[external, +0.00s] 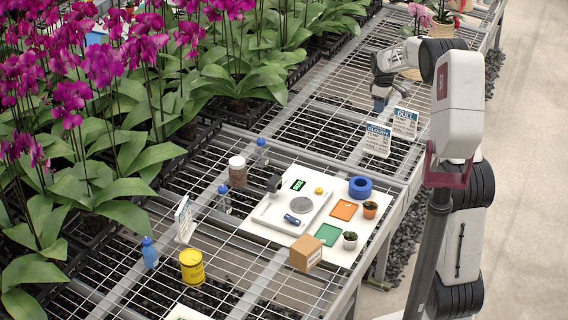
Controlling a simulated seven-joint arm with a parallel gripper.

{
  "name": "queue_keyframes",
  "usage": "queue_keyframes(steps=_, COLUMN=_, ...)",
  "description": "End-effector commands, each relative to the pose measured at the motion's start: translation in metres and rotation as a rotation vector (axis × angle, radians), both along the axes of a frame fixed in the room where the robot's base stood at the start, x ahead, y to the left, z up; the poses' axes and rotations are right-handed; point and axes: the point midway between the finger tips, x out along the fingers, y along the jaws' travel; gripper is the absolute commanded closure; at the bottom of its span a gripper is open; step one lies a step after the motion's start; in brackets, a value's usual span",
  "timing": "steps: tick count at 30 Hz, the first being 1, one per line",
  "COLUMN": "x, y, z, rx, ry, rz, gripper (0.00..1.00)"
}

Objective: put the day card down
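Two white cards with blue headings stand on the wire bench at the right: one seems to read CLOUDY (377,140), the other DULL (405,123). Another upright white card (184,219) stands at the left, seen nearly edge-on. I cannot tell which of them is the day card. My gripper (380,104) points down just behind and above the CLOUDY card, left of the DULL card. Its fingers are small and dark here, so I cannot tell whether they are open or hold anything.
A white board (262,227) bears a scale (270,212), blue tape (360,188), orange (344,210) and green squares (328,234) and small pots. A cardboard box (306,252), yellow tin (192,267) and bottles stand around it. Orchids (120,150) fill the left. Bare mesh lies behind the board.

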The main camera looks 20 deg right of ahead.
Motion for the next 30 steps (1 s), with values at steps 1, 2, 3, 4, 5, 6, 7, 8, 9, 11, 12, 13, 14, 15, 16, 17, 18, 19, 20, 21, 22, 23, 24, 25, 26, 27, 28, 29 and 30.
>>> queue_keyframes(steps=1, x=-0.003, y=0.002, z=0.005, rx=-0.001, ry=-0.004, rz=-0.004, gripper=0.6)
queue_keyframes(steps=2, x=-0.006, y=0.003, z=0.008, rx=-0.001, ry=-0.005, rz=-0.008, gripper=0.6)
queue_keyframes(steps=3, x=-0.01, y=0.005, z=0.012, rx=-0.001, ry=-0.006, rz=-0.014, gripper=0.6)
queue_keyframes(steps=4, x=-0.014, y=0.006, z=0.016, rx=-0.001, ry=-0.008, rz=-0.02, gripper=0.6)
queue_keyframes(steps=5, x=-0.018, y=0.008, z=0.021, rx=-0.002, ry=-0.011, rz=-0.027, gripper=0.6)
queue_keyframes(steps=6, x=-0.024, y=0.011, z=0.028, rx=-0.002, ry=-0.013, rz=-0.036, gripper=0.6)
queue_keyframes(steps=7, x=-0.029, y=0.013, z=0.032, rx=-0.002, ry=-0.015, rz=-0.044, gripper=0.6)
queue_keyframes(steps=8, x=-0.035, y=0.016, z=0.039, rx=-0.003, ry=-0.018, rz=-0.054, gripper=0.6)
queue_keyframes(steps=9, x=-0.043, y=0.019, z=0.046, rx=-0.004, ry=-0.022, rz=-0.066, gripper=0.6)
queue_keyframes(steps=11, x=-0.057, y=0.025, z=0.059, rx=-0.004, ry=-0.029, rz=-0.088, gripper=0.6)
queue_keyframes(steps=12, x=-0.066, y=0.028, z=0.067, rx=-0.004, ry=-0.033, rz=-0.102, gripper=0.6)
queue_keyframes(steps=13, x=-0.074, y=0.031, z=0.073, rx=-0.004, ry=-0.036, rz=-0.114, gripper=0.6)
queue_keyframes(steps=14, x=-0.082, y=0.034, z=0.079, rx=-0.004, ry=-0.04, rz=-0.125, gripper=0.6)
queue_keyframes(steps=15, x=-0.093, y=0.037, z=0.087, rx=-0.004, ry=-0.044, rz=-0.141, gripper=0.6)
queue_keyframes(steps=16, x=-0.1, y=0.04, z=0.092, rx=-0.004, ry=-0.047, rz=-0.152, gripper=0.6)
queue_keyframes(steps=17, x=-0.108, y=0.043, z=0.098, rx=-0.004, ry=-0.05, rz=-0.164, gripper=0.6)
queue_keyframes(steps=18, x=-0.119, y=0.046, z=0.105, rx=-0.004, ry=-0.054, rz=-0.178, gripper=0.6)
queue_keyframes(steps=19, x=-0.127, y=0.049, z=0.11, rx=-0.003, ry=-0.058, rz=-0.19, gripper=0.6)
queue_keyframes(steps=20, x=-0.135, y=0.052, z=0.115, rx=-0.003, ry=-0.061, rz=-0.201, gripper=0.6)
queue_keyframes(steps=21, x=-0.146, y=0.055, z=0.121, rx=-0.002, ry=-0.066, rz=-0.217, gripper=0.6)
queue_keyframes(steps=22, x=-0.154, y=0.058, z=0.126, rx=-0.002, ry=-0.069, rz=-0.227, gripper=0.6)
queue_keyframes(steps=23, x=-0.162, y=0.06, z=0.131, rx=-0.001, ry=-0.072, rz=-0.239, gripper=0.6)
queue_keyframes(steps=24, x=-0.174, y=0.064, z=0.136, rx=-0.001, ry=-0.077, rz=-0.253, gripper=0.6)
queue_keyframes(steps=25, x=-0.182, y=0.066, z=0.14, rx=-0.001, ry=-0.08, rz=-0.266, gripper=0.6)
queue_keyframes(steps=26, x=-0.191, y=0.068, z=0.144, rx=0.001, ry=-0.083, rz=-0.276, gripper=0.6)
queue_keyframes(steps=27, x=-0.202, y=0.071, z=0.149, rx=0.001, ry=-0.088, rz=-0.292, gripper=0.6)
queue_keyframes(steps=28, x=-0.211, y=0.074, z=0.153, rx=0.002, ry=-0.091, rz=-0.303, gripper=0.6)
queue_keyframes(steps=29, x=-0.219, y=0.076, z=0.156, rx=0.003, ry=-0.095, rz=-0.315, gripper=0.6)
queue_keyframes(steps=30, x=-0.231, y=0.079, z=0.161, rx=0.004, ry=-0.099, rz=-0.33, gripper=0.6)
